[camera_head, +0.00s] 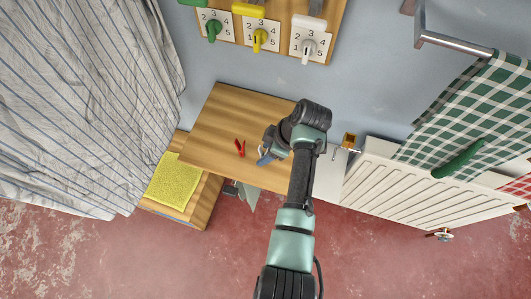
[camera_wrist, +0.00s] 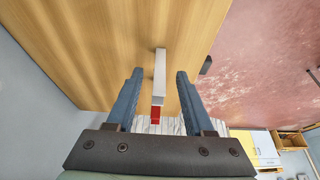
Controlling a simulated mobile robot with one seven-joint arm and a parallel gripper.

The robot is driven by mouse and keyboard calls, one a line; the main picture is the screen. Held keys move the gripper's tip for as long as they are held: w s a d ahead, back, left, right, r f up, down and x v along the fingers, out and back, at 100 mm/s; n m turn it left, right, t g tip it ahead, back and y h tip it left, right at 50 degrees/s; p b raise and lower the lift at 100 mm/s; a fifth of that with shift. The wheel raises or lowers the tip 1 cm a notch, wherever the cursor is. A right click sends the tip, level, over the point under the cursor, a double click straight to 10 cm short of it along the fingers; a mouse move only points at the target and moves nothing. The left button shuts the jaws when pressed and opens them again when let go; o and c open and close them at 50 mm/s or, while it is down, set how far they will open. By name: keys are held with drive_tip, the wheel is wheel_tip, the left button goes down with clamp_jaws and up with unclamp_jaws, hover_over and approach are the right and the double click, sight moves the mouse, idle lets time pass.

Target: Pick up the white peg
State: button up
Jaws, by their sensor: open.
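A slim white bar, which looks like the white peg (camera_wrist: 160,77), lies between my two fingers in the wrist view. A gap shows on each side of it, so the fingers do not grip it. My gripper (camera_head: 264,157) is open and low over the wooden table (camera_head: 215,122), near its front edge in the head view. The blue fingers also show in the wrist view (camera_wrist: 160,72). In the head view the white peg is hidden or too small to make out by my gripper.
A red peg-like thing (camera_head: 240,147) lies on the table left of my gripper, and red (camera_wrist: 155,114) shows by the white bar's near end. A yellow towel (camera_head: 173,181) lies at left. A ribbed white radiator (camera_head: 420,190) stands at right. Numbered dials (camera_head: 258,36) are on the wall.

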drive_tip(key=shift+x, duration=1.25)
clamp_jaws()
